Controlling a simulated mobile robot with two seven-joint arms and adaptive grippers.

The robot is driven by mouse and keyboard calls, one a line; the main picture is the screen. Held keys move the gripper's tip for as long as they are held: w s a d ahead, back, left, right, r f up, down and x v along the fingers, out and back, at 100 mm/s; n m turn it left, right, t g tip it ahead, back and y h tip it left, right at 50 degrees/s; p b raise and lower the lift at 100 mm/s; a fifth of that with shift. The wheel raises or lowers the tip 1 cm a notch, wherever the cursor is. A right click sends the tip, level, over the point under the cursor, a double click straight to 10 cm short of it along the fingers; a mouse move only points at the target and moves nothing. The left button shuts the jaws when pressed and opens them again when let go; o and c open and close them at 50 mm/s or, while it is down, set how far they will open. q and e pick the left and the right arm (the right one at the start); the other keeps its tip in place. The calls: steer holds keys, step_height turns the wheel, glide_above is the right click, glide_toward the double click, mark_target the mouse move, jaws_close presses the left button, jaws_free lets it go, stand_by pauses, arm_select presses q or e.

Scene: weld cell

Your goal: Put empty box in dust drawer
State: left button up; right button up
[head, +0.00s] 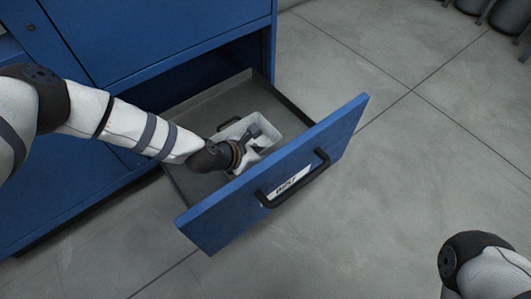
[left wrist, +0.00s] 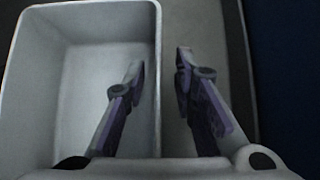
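The blue drawer (head: 225,222) is pulled open and has a white label and a black handle on its front. A light grey empty box (head: 271,142) sits inside it, close to the front panel. My left gripper (head: 254,134) reaches down into the drawer at the box. In the left wrist view, my left gripper (left wrist: 161,72) is open astride a side wall of the box (left wrist: 95,20), one finger inside and one outside, with gaps to the wall. The box's interior looks empty. My right gripper is out of view.
The blue cabinet (head: 170,35) stands behind the drawer, with its opening above the drawer's rear. The grey tiled floor (head: 420,150) is clear to the right. Dark cylindrical objects (head: 508,15) stand at the far top right.

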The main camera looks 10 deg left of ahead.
arm_select(q)
steer(key=p+v, duration=0.4)
steer(key=v, duration=0.8)
steer(key=shift+p, duration=0.35)
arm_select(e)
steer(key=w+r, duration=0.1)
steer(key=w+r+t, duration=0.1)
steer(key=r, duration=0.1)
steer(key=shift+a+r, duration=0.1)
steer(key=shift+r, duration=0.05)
arm_select(q)
steer(key=shift+r, duration=0.1)
